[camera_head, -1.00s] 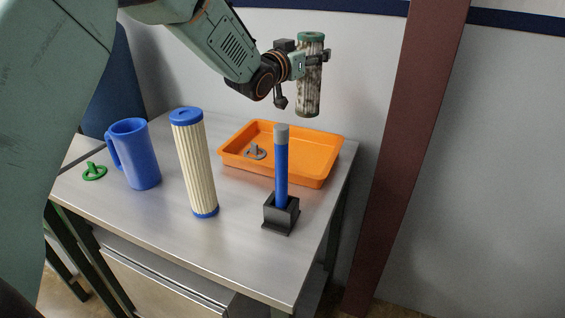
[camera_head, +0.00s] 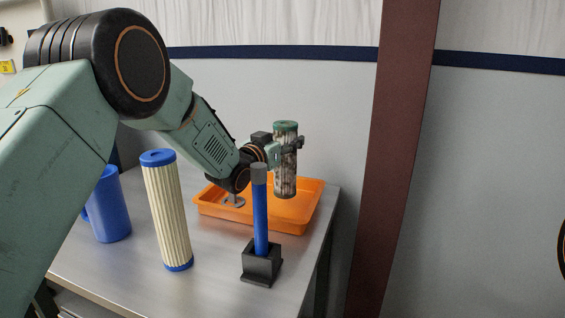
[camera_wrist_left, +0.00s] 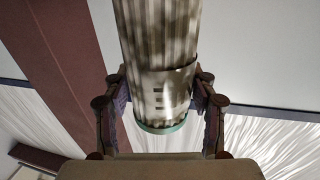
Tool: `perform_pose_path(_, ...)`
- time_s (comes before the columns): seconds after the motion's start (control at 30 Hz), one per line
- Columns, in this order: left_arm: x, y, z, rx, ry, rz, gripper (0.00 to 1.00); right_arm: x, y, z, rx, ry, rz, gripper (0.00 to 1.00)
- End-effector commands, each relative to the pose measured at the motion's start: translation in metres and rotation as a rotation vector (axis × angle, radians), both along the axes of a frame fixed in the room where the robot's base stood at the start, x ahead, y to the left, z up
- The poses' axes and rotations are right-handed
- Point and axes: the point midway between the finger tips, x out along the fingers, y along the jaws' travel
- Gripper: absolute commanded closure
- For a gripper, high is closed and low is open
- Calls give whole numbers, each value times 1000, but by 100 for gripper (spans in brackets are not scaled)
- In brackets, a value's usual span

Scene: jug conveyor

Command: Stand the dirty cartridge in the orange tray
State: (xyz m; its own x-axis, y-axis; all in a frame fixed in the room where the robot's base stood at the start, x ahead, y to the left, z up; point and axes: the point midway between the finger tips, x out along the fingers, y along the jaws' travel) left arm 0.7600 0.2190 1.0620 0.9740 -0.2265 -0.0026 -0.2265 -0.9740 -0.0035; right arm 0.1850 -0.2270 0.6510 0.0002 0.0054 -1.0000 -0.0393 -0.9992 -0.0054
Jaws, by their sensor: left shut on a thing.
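The dirty cartridge (camera_head: 285,172) is a stained, pleated cylinder with a green end cap. My left gripper (camera_head: 290,146) is shut on it near its upper part and holds it upright. In the left wrist view the cartridge (camera_wrist_left: 160,60) sits between the two fingers of my left gripper (camera_wrist_left: 160,100). The orange tray (camera_head: 212,208) lies on the table. The cartridge's lower end appears over the tray's back part in the head view; I cannot tell whether it touches the tray floor. My right gripper is not in view.
A grey ringed part (camera_head: 233,201) lies in the tray. A blue rod with a grey top (camera_head: 260,215) stands in a black holder (camera_head: 261,265) in front of the tray. A clean white cartridge with blue caps (camera_head: 168,215) and a blue jug (camera_head: 111,210) stand left. A brown post (camera_head: 393,150) rises at right.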

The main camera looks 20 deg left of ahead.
Motion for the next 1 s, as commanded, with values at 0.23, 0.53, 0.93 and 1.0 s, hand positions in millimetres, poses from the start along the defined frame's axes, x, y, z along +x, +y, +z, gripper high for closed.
perform_pose_path(0.23, 0, 0, -25, -1, 1, 0, 95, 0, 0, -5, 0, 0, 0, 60)
perform_pose_path(0.53, 0, 0, -38, 0, -2, -1, 95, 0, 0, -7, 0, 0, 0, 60)
perform_pose_path(0.93, 0, 0, -43, 0, 0, -1, 30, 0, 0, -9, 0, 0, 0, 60)
perform_pose_path(1.0, 0, 0, -43, 0, 0, -1, 24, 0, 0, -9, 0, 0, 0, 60)
